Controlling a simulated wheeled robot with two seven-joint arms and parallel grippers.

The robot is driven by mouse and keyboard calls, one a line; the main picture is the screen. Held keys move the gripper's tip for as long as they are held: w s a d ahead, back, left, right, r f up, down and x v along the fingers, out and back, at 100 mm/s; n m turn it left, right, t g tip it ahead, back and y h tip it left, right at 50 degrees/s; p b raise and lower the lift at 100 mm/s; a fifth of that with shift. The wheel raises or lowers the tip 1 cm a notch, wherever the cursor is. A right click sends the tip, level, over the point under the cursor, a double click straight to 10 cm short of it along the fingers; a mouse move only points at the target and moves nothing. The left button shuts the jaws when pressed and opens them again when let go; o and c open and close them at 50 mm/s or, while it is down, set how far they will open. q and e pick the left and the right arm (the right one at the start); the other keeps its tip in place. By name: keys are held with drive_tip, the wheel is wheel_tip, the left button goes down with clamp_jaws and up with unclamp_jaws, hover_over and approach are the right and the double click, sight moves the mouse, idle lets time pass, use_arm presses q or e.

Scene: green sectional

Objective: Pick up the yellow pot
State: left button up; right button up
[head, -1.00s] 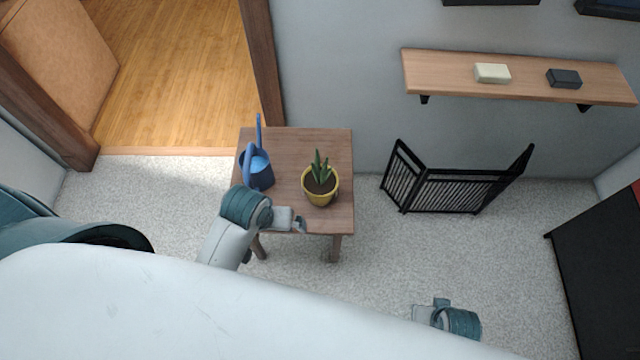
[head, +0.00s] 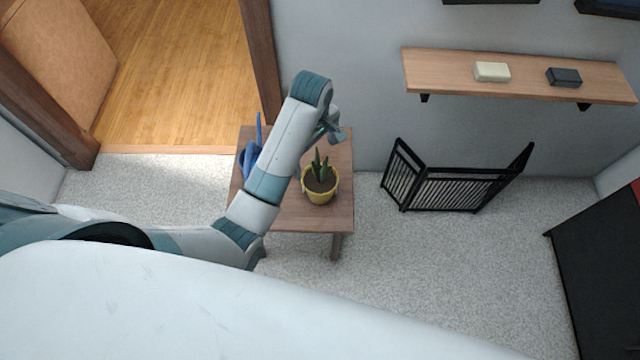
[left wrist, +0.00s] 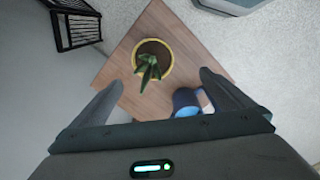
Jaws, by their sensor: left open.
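The yellow pot (head: 320,194) holds soil and a green spiky plant and stands upright on the small wooden table (head: 312,219). My left gripper (head: 333,131) is above the table's far part, behind the pot in the head view. In the left wrist view the pot (left wrist: 170,61) is ahead of my open left gripper (left wrist: 158,88), between and beyond the two fingers, with nothing held. A blue watering can (head: 250,160) is on the table, partly hidden by my left arm; it also shows by the right finger in the left wrist view (left wrist: 186,102). My right gripper is out of view.
A black folding gate (head: 455,190) stands on the carpet right of the table. A wall shelf (head: 520,80) holds a pale block (head: 492,72) and a dark block (head: 564,77). The carpet between table and gate is clear.

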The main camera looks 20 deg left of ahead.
sight(320, 175)
use_arm(q)
drive_tip(key=shift+w+d+r+n, duration=0.15)
drive_tip(key=shift+w+r+n, duration=0.25)
drive_tip(key=shift+w, duration=0.2)
drive_tip(key=shift+w+d+r+n, duration=0.15)
drive_tip(key=shift+w+r+n, duration=0.15)
drive_tip(key=shift+w+r, duration=0.25)
use_arm(e)
drive_tip(key=s, duration=0.1)
drive_tip(key=s+f, duration=0.1)
drive_tip(key=s, duration=0.1)
drive_tip(key=shift+s+d+f, duration=0.3)
drive_tip(key=shift+s+d, duration=0.1)
use_arm(q)
drive_tip(key=shift+f, duration=0.15)
drive_tip(key=shift+f, duration=0.6)
wheel_tip(320, 175, down, 11)
drive_tip(key=shift+r+p, duration=0.1)
drive_tip(key=shift+p, duration=0.3)
use_arm(e)
drive_tip(key=shift+r, duration=0.4)
use_arm(q)
drive_tip(key=shift+f, duration=0.5)
drive_tip(key=shift+w+f+p, duration=0.15)
drive_tip(key=shift+f+p, duration=0.25)
drive_tip(key=shift+f, duration=1.75)
use_arm(e)
drive_tip(key=shift+r, duration=0.4)
